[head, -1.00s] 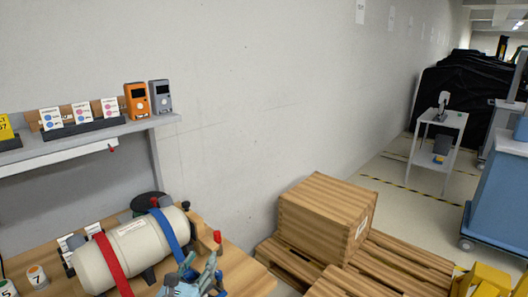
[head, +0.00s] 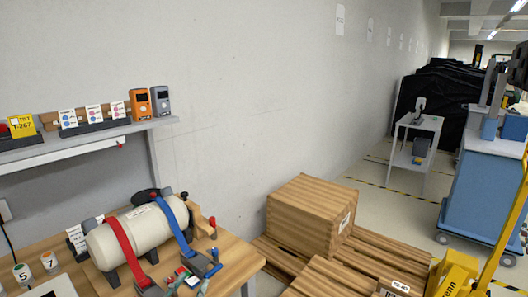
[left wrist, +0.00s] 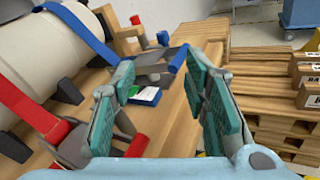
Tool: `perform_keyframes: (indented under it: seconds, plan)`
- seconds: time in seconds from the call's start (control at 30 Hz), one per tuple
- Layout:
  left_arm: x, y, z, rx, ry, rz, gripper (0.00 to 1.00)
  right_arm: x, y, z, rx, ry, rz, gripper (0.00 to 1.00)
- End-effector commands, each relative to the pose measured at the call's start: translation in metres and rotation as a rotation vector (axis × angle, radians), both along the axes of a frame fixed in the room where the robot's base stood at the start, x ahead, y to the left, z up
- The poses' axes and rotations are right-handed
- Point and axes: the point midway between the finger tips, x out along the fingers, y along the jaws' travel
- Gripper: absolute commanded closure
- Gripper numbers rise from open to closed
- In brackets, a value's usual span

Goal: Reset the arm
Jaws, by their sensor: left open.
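My left gripper (left wrist: 160,62) is open and empty in the left wrist view, its two teal-padded fingers spread above the wooden bench (left wrist: 168,122). Between and beyond the fingers lie a grey clamp with a blue end (left wrist: 178,58) and a small green-and-white item (left wrist: 146,96); I see no contact with them. The cream cylinder (head: 138,234) lies on the bench under a red strap (head: 122,250) and a blue strap (head: 172,228). In the head view the left gripper is hard to make out at the bottom edge. My right gripper is not in view.
A shelf (head: 80,138) with an orange device (head: 141,104) and a grey device (head: 161,101) is above the bench. A wooden crate (head: 305,216) stands on pallets to the right. A blue cart (head: 478,190) and yellow equipment (head: 455,275) are further right. Floor shows between wall and cart.

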Motion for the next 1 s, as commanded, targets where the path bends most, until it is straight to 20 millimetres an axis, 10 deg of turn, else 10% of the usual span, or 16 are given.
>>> perform_keyframes:
  seconds: [0.47, 1.0]
  plan:
    - [-0.094, -0.006, -0.082, 0.961, 0.125, -0.324, 0.59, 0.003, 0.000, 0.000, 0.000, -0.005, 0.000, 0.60]
    - [-0.316, 0.053, -0.148, 2.221, 0.064, -1.559, 0.59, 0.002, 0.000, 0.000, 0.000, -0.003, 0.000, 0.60]
